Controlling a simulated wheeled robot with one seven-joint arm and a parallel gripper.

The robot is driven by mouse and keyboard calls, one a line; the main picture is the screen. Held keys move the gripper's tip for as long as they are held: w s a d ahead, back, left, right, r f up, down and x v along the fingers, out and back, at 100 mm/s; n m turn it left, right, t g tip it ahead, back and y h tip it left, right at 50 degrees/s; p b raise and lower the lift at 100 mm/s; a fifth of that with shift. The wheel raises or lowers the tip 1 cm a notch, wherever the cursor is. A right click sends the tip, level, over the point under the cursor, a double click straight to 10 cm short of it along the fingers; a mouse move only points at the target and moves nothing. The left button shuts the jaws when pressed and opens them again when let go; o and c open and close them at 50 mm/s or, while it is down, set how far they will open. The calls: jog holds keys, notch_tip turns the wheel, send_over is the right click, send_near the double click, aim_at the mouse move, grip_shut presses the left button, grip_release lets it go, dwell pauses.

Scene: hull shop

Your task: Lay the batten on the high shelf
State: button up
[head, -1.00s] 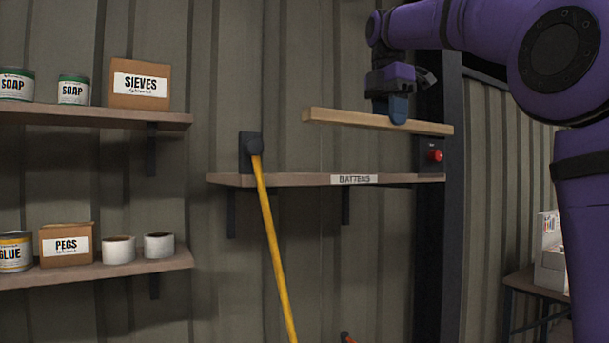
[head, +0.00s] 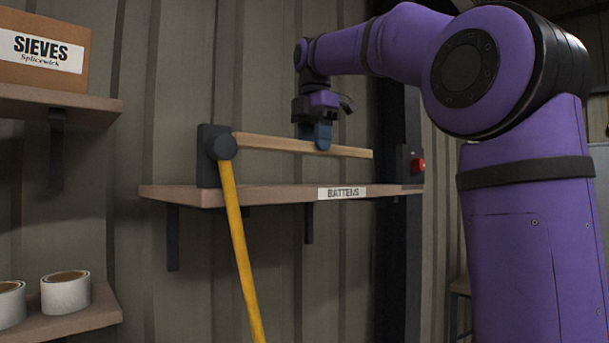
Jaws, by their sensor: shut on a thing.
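The batten (head: 270,144) is a long pale wooden strip. My gripper (head: 321,143) is shut on it, right of its middle, and holds it roughly level from above. The high shelf (head: 250,195) is a brown board on dark brackets with a "BATTENS" label (head: 342,193) on its front edge. The batten is above this shelf, with a visible gap beneath it. The batten's left end shows right beside a dark round pivot; whether they touch, I cannot tell. No other thing shows on the shelf.
A yellow bar (head: 238,245) hangs from the dark pivot (head: 220,147) and crosses in front of the shelf's left part. A red button (head: 417,165) is on a dark post at the shelf's right end. Left shelves hold a "SIEVES" box (head: 42,50) and white rolls (head: 65,291).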

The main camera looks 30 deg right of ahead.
jog(key=shift+f, duration=3.1)
jog(key=o, duration=1)
jog(key=shift+f, duration=0.15)
jog(key=shift+r, duration=3.9)
